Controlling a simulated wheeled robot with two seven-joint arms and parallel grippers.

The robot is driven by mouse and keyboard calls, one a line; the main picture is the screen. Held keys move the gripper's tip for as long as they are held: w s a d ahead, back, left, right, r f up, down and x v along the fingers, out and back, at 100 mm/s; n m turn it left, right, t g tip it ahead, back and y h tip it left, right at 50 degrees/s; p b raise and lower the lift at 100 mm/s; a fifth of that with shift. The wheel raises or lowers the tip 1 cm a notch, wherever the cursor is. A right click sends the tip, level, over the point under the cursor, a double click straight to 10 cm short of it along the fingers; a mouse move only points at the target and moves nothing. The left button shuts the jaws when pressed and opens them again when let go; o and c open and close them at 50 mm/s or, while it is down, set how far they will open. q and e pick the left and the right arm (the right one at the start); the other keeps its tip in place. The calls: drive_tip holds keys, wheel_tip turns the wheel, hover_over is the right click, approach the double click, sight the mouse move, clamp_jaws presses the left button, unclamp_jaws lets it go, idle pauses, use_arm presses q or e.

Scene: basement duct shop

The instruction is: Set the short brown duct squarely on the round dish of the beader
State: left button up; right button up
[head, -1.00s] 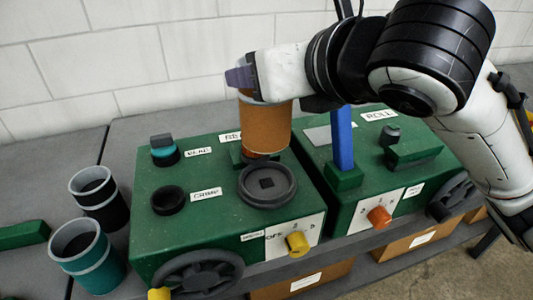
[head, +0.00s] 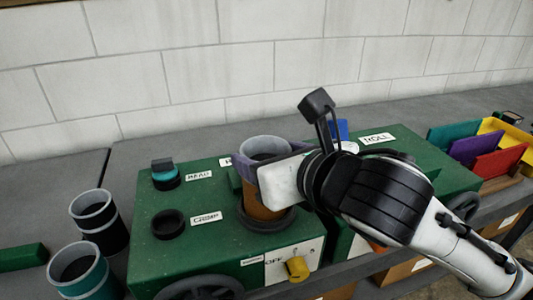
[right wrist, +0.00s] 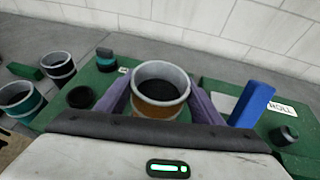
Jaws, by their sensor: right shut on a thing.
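The short brown duct (head: 261,204), with a grey rim around its open top, stands over the round dark dish (head: 267,225) of the green beader (head: 150,225). My right gripper (head: 268,160) is shut on the duct near its top, a purple finger on each side. The duct looks upright, and its lower end is inside or just above the dish rim. I cannot tell whether it touches the dish floor. In the right wrist view the duct (right wrist: 160,98) sits between both fingers, and the dish is hidden. My left gripper is out of view.
A second green machine with a blue lever (right wrist: 251,104) stands to the right. Black (head: 99,222) and teal (head: 82,272) ducts stand at the left. A dark ring (head: 168,224) and a teal-banded knob (head: 165,176) are on the beader.

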drive_tip(key=shift+f, duration=0.1)
drive_tip(key=o, duration=1.5)
drive_tip(key=shift+s+r, duration=0.1)
drive_tip(key=shift+r, duration=0.15)
drive_tip(key=b+v, duration=0.7)
drive_tip(key=v, duration=0.4)
drive_tip(key=shift+s+d+r, duration=0.2)
drive_tip(key=shift+s+d, duration=0.05)
drive_tip(key=shift+s, duration=0.05)
